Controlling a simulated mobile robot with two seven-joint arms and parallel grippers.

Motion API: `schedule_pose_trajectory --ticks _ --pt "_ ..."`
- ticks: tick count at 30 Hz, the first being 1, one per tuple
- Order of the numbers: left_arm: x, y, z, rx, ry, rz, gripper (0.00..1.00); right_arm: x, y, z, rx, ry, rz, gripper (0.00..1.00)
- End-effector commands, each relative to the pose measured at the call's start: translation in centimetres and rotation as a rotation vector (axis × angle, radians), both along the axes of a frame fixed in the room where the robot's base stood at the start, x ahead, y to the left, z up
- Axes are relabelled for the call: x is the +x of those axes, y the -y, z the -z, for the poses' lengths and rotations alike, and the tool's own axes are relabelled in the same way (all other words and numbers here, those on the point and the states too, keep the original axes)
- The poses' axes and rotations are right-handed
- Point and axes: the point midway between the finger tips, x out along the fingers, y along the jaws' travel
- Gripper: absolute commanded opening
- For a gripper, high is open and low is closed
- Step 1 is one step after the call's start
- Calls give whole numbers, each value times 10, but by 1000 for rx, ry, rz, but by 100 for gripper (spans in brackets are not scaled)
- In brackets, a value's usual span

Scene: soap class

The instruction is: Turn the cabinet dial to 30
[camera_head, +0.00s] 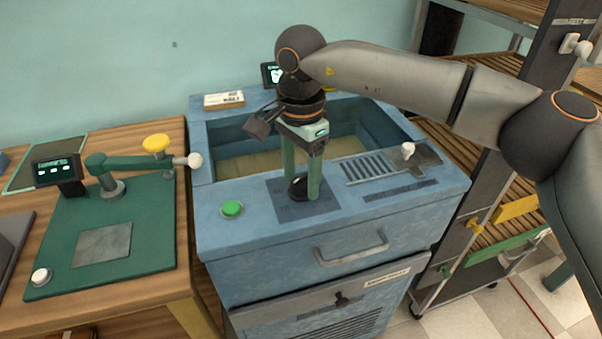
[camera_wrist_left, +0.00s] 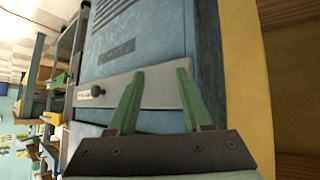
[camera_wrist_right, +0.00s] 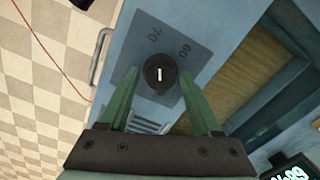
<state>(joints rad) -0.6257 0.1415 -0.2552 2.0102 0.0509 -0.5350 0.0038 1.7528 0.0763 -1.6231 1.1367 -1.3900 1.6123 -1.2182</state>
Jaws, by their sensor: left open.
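The cabinet dial (camera_head: 297,190) is a round black knob on a dark grey plate on top of the blue cabinet (camera_head: 235,242). In the right wrist view the dial (camera_wrist_right: 160,82) has a white mark, and the plate shows "70" and "60"; other numbers are hidden or unreadable. My right gripper (camera_head: 302,187) points down with its green fingers apart on either side of the dial, and I see gaps between fingers and knob. My left gripper (camera_wrist_left: 160,72) is open and empty before the cabinet's front; it is outside the head view.
A small display (camera_head: 270,74) behind my right arm is partly hidden; its reading is unclear. The cabinet top has a green button (camera_head: 232,208), an open basin and a slotted grille (camera_head: 370,167). A table with a green fixture (camera_head: 125,225) stands left, a shelf rack right.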

Motion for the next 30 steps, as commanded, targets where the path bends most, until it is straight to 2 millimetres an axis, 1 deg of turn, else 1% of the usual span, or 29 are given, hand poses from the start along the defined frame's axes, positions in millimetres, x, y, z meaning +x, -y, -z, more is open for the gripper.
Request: schedule_pose_trajectory --ticks 1,2,15,17,25,30 --pt "0 0 0 0 0 0 50 0 0 0 0 0 0 58" --pt "0 0 0 0 1 0 50 0 0 0 0 0 0 55" --pt "0 0 0 -1 2 0 50 0 0 -1 0 0 0 5" --pt "0 0 0 0 1 0 50 0 0 -1 0 0 0 0" --pt "0 0 -1 0 1 0 50 0 0 -1 0 0 14 0" --pt "0 0 -2 0 1 0 50 0 0 -1 -1 -1 73 0"
